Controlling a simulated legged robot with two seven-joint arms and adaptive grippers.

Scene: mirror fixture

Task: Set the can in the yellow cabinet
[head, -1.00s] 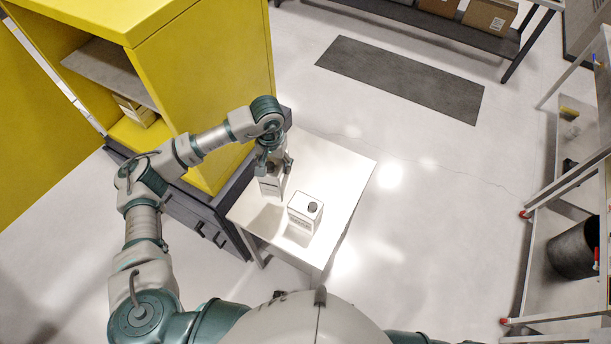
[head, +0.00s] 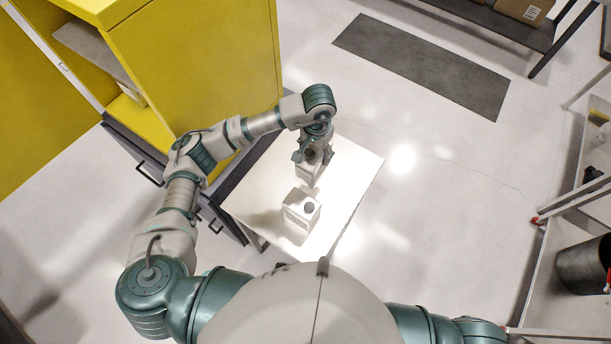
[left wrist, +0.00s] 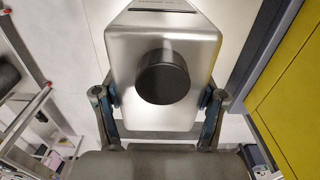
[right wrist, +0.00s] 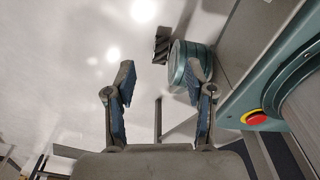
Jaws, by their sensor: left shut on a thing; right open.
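My left gripper (head: 314,154) is shut on a metal can (head: 308,173) over the far part of the white table (head: 350,190). The left wrist view shows this boxy silver can (left wrist: 140,112) with a black round cap between the two fingers. I cannot tell whether its base touches the table. A second, similar can (head: 297,217) with a dark cap stands on the table nearer to me. The yellow cabinet (head: 210,65) is at the upper left, its open side facing left. My right gripper (right wrist: 160,84) is open and empty; the head view does not show it.
Inside the cabinet are a grey shelf (head: 90,50) and a partly hidden box. Dark drawers (head: 150,165) with handles lie under the cabinet, close to the table. A metal rack and dark bin (head: 585,262) stand at the right. The floor by the dark mat (head: 425,65) is clear.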

